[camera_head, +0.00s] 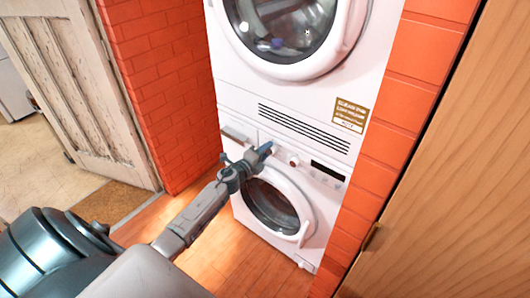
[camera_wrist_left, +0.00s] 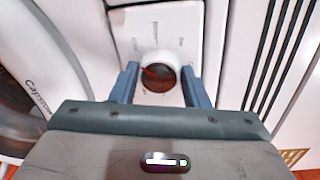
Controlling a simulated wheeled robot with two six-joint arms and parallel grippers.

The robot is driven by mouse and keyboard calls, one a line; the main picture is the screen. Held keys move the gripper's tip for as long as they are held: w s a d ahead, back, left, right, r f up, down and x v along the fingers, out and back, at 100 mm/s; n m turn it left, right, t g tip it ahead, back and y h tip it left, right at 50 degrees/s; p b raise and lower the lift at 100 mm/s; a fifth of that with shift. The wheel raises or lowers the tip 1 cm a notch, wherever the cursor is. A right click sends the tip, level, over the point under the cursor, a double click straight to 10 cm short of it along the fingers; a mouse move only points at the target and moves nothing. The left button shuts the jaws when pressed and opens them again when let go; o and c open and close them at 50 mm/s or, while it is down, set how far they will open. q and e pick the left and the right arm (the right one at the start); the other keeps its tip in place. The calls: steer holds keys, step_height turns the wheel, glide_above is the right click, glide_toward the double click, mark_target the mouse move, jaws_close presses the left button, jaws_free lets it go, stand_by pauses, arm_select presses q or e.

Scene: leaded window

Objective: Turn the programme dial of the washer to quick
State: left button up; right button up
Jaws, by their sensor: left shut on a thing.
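The washer (camera_head: 322,195) is the lower white machine of a stack, with a round door below its control panel. The programme dial (camera_wrist_left: 157,75) is a round knob with a white rim, a dark reddish face and a red line pointing left in the left wrist view. Small marks surround it, too blurred to read. My left gripper (camera_head: 266,149) reaches the panel from the left in the head view. In the left wrist view its two fingers (camera_wrist_left: 158,86) stand on either side of the dial, shut on it. My right gripper is not in view.
A second white machine (camera_head: 230,70) with a round door is stacked above. A knob (camera_head: 293,160) and a dark display (camera_head: 327,170) sit right of my gripper. Brick walls (camera_head: 160,80) flank the stack. A wooden panel (camera_head: 460,170) stands close on the right.

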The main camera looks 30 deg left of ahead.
arm_select(q)
steer(key=shift+f, duration=0.1)
steer(key=o, duration=1)
steer(key=shift+s, duration=0.15)
steer(key=shift+s+a+r+b, duration=0.15)
steer(key=shift+s+b, duration=0.2)
steer(key=shift+s, duration=1.4)
steer(key=shift+s+a+r+b, duration=0.1)
steer(key=shift+s+b, duration=0.3)
steer(key=shift+s, duration=1.4)
steer(key=shift+s+a+r+b, duration=0.15)
steer(key=shift+s+b, duration=0.2)
steer(key=shift+s, duration=1.4)
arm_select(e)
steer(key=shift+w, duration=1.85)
